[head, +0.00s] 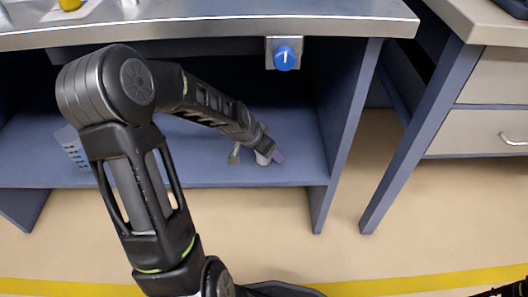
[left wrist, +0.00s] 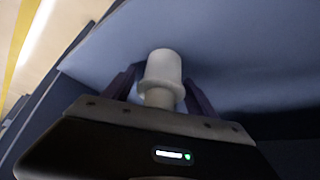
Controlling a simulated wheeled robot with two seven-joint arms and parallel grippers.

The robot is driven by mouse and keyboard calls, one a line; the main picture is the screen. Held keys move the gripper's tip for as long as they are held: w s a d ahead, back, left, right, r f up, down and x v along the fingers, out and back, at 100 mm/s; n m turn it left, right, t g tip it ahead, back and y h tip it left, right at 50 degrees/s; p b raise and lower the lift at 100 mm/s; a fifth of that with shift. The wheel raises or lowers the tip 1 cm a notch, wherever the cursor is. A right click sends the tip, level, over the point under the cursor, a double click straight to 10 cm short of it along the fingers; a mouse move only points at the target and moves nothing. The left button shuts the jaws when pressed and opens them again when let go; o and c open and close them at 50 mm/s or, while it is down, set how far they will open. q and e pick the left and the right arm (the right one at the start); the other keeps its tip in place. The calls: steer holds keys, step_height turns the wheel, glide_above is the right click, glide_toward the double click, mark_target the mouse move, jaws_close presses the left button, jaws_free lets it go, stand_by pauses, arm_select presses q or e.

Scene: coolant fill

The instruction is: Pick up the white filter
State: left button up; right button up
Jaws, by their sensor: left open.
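The white filter (left wrist: 162,72) is a pale cylinder with a wider cap and a narrower neck, on the blue-grey lower shelf of the bench. In the left wrist view it stands between the two dark fingers of my left gripper (left wrist: 160,92), which is open, with a gap visible beside the cap. In the head view my left arm reaches under the benchtop, and the left gripper (head: 258,154) is low over the shelf.
The shelf (head: 300,165) runs under the metal benchtop (head: 200,25). A blue knob (head: 285,57) is on the bench front, and a bench leg (head: 345,130) stands right of the gripper. A perforated light grey object (head: 74,148) is at the shelf's left. A drawer cabinet (head: 490,130) stands right.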

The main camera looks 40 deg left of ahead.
arm_select(q)
steer(key=shift+c, duration=0.3)
steer(key=c, duration=1.2)
steer(key=shift+c, duration=0.2)
step_height(320, 180, up, 9)
steer(key=p, duration=0.4)
steer(key=shift+r, duration=0.5)
